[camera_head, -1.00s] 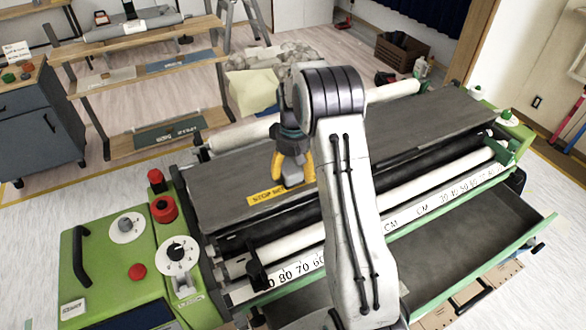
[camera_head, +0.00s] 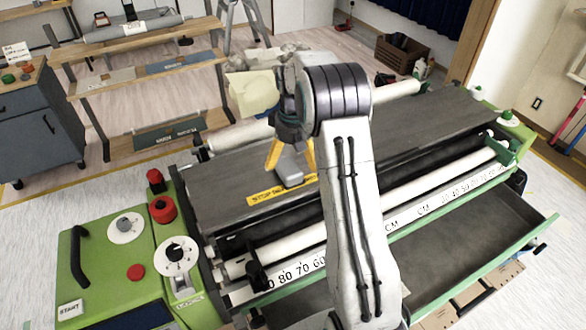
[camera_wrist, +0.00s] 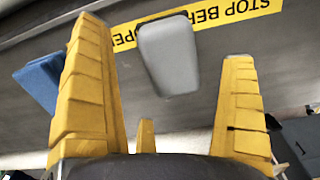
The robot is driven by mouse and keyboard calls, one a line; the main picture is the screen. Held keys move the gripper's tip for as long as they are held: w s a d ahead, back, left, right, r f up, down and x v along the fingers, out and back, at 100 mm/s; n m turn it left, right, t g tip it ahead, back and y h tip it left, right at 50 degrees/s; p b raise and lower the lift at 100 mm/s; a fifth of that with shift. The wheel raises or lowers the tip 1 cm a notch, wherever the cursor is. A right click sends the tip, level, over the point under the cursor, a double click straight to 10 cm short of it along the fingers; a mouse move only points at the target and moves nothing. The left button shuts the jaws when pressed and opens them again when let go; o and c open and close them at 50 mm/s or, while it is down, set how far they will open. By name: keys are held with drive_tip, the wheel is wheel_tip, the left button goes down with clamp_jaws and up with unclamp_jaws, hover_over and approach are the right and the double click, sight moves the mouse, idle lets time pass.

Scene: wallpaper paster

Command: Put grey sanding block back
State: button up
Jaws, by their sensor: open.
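The grey sanding block (camera_wrist: 168,55) lies on the dark top of the pasting machine, partly over the yellow warning strip (camera_wrist: 232,12). It also shows in the head view (camera_head: 291,168), just below my gripper. My gripper (camera_head: 292,155) has its yellow fingers spread apart. In the wrist view my gripper (camera_wrist: 165,75) is open, with a finger on each side of the block and visible gaps between them. The fingers do not touch the block.
A blue block (camera_wrist: 40,80) lies on the machine top beside the left finger in the wrist view. The green control panel (camera_head: 110,250) with red knobs is at left. A wooden shelf rack (camera_head: 150,75) stands behind. The machine top's right side is clear.

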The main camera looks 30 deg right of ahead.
wheel_tip(320, 180, up, 3)
drive_tip(key=shift+w+f, duration=0.1)
drive_tip(key=s+a+r+t, duration=0.2)
drive_tip(key=s+a+r, duration=0.6)
drive_tip(key=s+r, duration=0.45)
drive_tip(key=s+a+f+t, duration=0.1)
drive_tip(key=s+a, duration=0.1)
drive_tip(key=s, duration=0.6)
drive_tip(key=s+a+f+t, duration=0.1)
drive_tip(key=s+a+f, duration=0.1)
drive_tip(key=s, duration=0.7)
drive_tip(key=shift+d, duration=0.1)
